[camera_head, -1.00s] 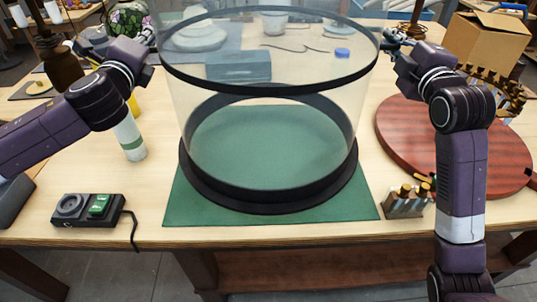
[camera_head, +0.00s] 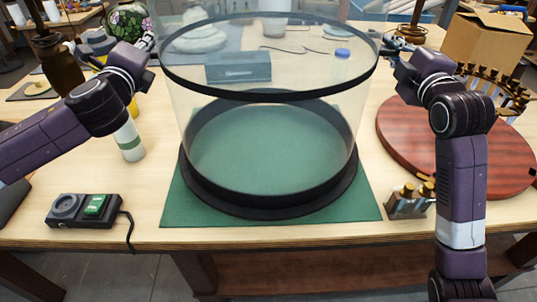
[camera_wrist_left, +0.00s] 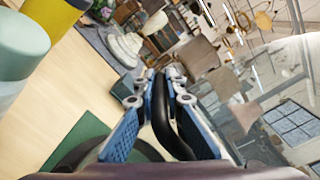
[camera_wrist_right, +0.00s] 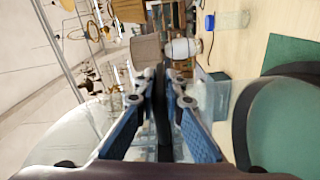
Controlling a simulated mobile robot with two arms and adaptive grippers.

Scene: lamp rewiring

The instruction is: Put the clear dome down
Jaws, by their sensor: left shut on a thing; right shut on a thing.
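The clear dome (camera_head: 270,130) is a wide transparent cylinder with a black upper rim and a broad black ring at its foot. It stands upright over the green mat (camera_head: 365,208) in the head view. I cannot tell whether its foot touches the mat. My left gripper (camera_head: 152,42) is shut on the black rim at the left, and the left wrist view shows the rim between its blue fingers (camera_wrist_left: 160,95). My right gripper (camera_head: 388,48) is shut on the rim at the right, also seen in the right wrist view (camera_wrist_right: 161,95).
A switch box (camera_head: 85,209) with a cable lies front left, near a white-green bottle (camera_head: 129,142). A round red-brown board (camera_head: 400,125) and a small metal holder (camera_head: 408,203) are at right. A grey-blue box (camera_head: 238,67) shows through the dome, behind it.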

